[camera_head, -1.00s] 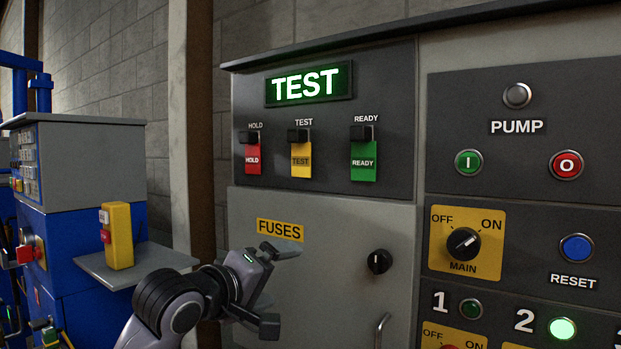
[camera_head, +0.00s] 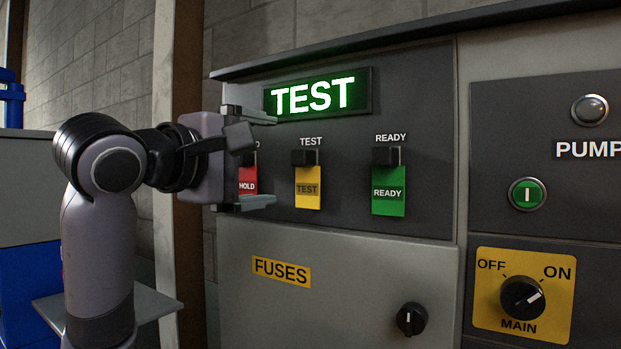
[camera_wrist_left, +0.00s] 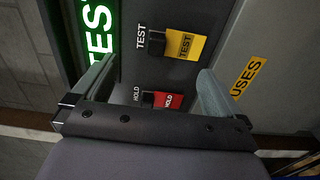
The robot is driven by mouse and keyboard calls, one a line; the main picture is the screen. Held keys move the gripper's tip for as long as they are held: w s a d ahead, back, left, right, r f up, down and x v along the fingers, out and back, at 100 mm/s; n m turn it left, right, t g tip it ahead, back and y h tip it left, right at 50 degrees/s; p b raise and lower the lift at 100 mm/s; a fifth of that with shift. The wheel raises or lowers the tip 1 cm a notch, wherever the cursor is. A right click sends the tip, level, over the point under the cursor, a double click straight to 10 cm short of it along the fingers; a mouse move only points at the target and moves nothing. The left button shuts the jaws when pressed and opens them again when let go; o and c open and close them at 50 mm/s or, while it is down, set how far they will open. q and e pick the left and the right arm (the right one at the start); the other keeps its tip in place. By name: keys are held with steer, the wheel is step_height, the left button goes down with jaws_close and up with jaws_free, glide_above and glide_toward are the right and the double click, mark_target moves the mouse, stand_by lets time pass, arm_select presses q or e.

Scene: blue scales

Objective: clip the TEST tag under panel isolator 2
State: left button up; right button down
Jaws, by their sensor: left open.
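The yellow TEST tag (camera_head: 307,188) hangs from a black clip on the dark panel, between the red HOLD tag (camera_head: 247,181) and the green READY tag (camera_head: 388,192). My left gripper (camera_head: 274,160) is open and empty, left of the TEST tag and in front of the HOLD tag, partly hiding that tag and its label. In the left wrist view, the TEST tag (camera_wrist_left: 186,44) shows beyond the open fingers (camera_wrist_left: 158,72), with the HOLD tag (camera_wrist_left: 168,101) between them. Isolator 2 is out of view. My right gripper is not in view.
A lit green TEST display (camera_head: 318,96) sits above the tags. Below are a FUSES label (camera_head: 282,271) and a black knob (camera_head: 410,319) on a grey door. The yellow MAIN switch plate (camera_head: 553,319) is at the lower right.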

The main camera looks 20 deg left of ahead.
mark_target(297, 160)
arm_select(q)
steer(key=shift+s+r, duration=0.1)
steer(key=shift+r, duration=0.15)
steer(key=w, duration=0.5)
steer(key=w+d+p, duration=0.1)
steer(key=w, duration=0.2)
steer(key=shift+d, duration=0.1)
steer(key=shift+w, duration=0.4)
steer(key=shift+r, duration=0.1)
steer(key=shift+f, duration=0.25)
